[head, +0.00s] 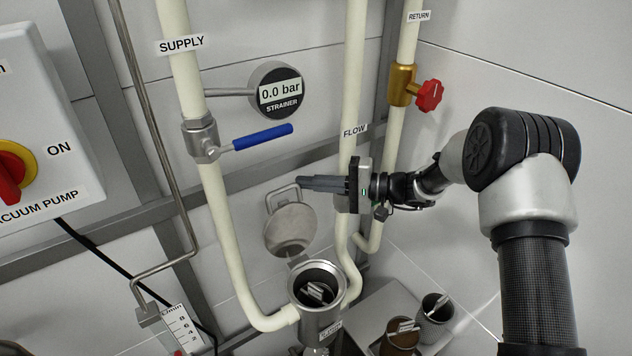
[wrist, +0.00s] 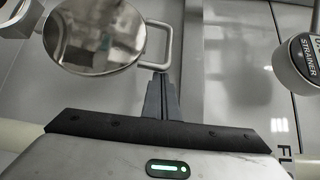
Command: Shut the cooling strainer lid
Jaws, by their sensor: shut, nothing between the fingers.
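The strainer lid (head: 290,230) is a round metal disc with a wire loop handle (head: 283,198). It stands open, raised on its hinge behind the strainer body (head: 320,315), whose round mouth is uncovered with a metal piece inside. My gripper (head: 302,183) is shut and empty, pointing left with its tips close to the top of the handle. In the wrist view the lid (wrist: 95,35) is at upper left, and the tips of my gripper (wrist: 160,76) are right by the handle (wrist: 166,45). I cannot tell whether they touch it.
A supply valve with a blue lever (head: 262,137) and a gauge reading 0.0 bar (head: 278,90) are at upper left of my gripper. The flow pipe (head: 352,100) rises close by my gripper. Cups (head: 434,310) stand low right of the strainer.

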